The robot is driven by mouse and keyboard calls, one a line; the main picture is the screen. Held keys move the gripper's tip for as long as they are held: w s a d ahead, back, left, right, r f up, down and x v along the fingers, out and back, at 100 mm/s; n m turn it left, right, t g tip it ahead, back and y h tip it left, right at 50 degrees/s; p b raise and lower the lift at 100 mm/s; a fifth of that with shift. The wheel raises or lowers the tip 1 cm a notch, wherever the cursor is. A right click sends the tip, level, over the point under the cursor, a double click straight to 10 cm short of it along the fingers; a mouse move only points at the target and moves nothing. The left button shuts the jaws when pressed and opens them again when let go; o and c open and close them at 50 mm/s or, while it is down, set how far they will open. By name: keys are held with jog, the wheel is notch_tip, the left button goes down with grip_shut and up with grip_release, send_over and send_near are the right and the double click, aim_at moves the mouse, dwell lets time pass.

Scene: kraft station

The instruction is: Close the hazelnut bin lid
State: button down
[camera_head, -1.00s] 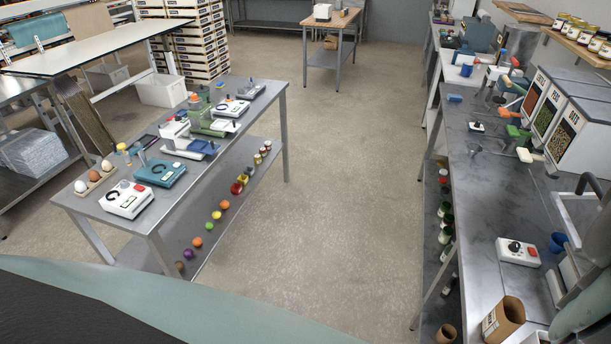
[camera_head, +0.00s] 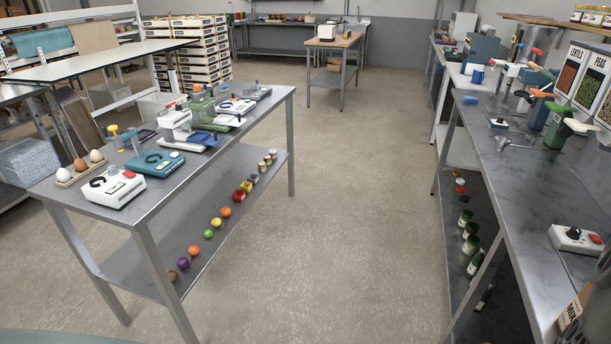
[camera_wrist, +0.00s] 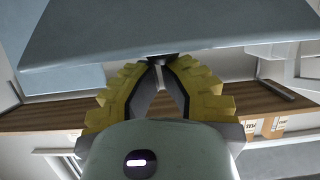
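The bins stand on the right worktable in the head view. A bin with red contents (camera_head: 566,77) and a bin with green contents (camera_head: 590,88) show labels reading roughly lentil and peas. A third bin (camera_head: 606,108) is cut off by the right edge; I cannot read its label or tell its lid's state. My gripper (camera_wrist: 160,64) shows only in the wrist view. Its yellow fingers converge, and their tips look together, with no object clearly between them. A broad grey panel (camera_wrist: 170,35) lies just beyond the tips; I cannot tell whether it is a lid or whether they touch.
The right worktable (camera_head: 500,190) carries a white control box (camera_head: 577,238) near its front. A long table (camera_head: 160,205) with several devices stands at left. Open floor (camera_head: 350,200) lies between them. A wooden shelf (camera_wrist: 50,118) crosses the wrist view.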

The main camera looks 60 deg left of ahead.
jog(key=shift+t+h, duration=0.8)
jog(key=shift+t, duration=0.1)
jog(key=a+f+b, duration=0.1)
jog(key=b, duration=0.2)
jog(key=s+a+f+b, duration=0.1)
jog(key=b, duration=0.2)
jog(key=s+f+b, duration=0.1)
jog(key=f+b, duration=0.1)
jog(key=b, duration=0.2)
jog(key=shift+a+f, duration=0.1)
jog(key=shift+a, duration=0.3)
jog(key=s+a+f+b, duration=0.1)
jog(key=f+b, duration=0.1)
jog(key=b, duration=0.4)
jog(key=s+a+f+t+h+b, duration=0.1)
jog(key=f+b, duration=0.2)
jog(key=b, duration=0.3)
jog(key=s+a+f+h+b, duration=0.1)
jog(key=a+f+b, duration=0.1)
jog(key=b, duration=0.4)
jog(key=shift+s+f+t, duration=0.1)
jog(key=shift+f+t, duration=0.3)
jog(key=shift+f, duration=0.15)
jog(key=shift+d, duration=0.1)
